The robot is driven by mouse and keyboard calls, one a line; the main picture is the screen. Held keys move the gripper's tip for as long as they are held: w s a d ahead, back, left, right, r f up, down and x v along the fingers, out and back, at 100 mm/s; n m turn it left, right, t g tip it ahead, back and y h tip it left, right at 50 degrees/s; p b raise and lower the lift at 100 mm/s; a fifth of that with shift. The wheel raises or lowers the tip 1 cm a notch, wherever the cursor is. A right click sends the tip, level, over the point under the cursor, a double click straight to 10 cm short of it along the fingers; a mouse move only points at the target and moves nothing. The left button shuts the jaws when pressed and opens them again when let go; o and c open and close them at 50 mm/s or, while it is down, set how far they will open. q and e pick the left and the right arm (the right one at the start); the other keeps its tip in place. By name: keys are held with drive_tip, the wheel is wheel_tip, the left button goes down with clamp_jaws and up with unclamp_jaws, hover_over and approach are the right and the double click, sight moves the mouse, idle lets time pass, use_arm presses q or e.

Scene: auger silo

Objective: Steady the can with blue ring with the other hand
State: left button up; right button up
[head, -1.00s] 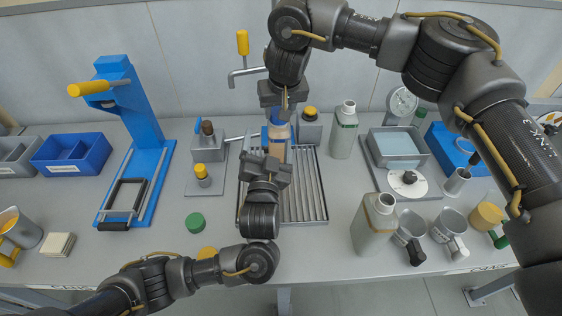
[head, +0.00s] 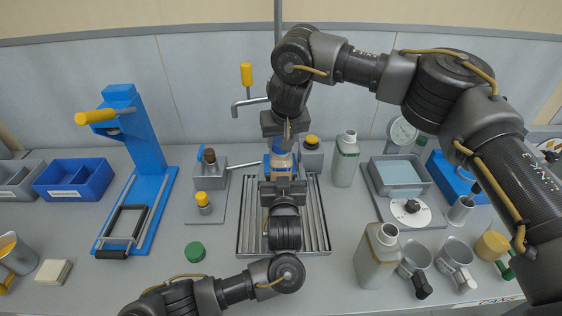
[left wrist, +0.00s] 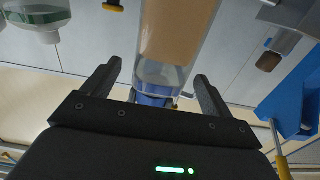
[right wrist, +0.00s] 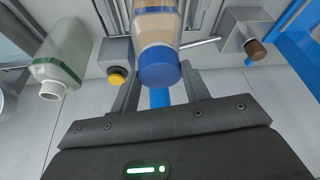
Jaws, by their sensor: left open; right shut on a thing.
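The can with blue ring (head: 281,161) is a clear container with tan contents and blue at its end. It is over the ribbed metal tray (head: 316,225), partly hidden by both grippers. My right gripper (head: 286,138) reaches it from behind and is shut on it; in the right wrist view its blue end (right wrist: 160,70) shows between the fingers. My left gripper (head: 283,181) is open on the near side. In the left wrist view the can (left wrist: 178,40) stands between the spread fingers (left wrist: 160,90), with a gap on each side.
A blue press stand (head: 150,170) and a yellow-capped small post (head: 204,202) stand left.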

use_arm(q)
drive_tip(key=shift+w, duration=2.45)
drive_tip(key=c, duration=1.7)
drive_tip(key=shift+o, duration=0.2)
drive_tip(key=o, duration=0.9)
drive_tip(key=c, duration=0.4)
drive_tip(key=shift+f, duration=0.15)
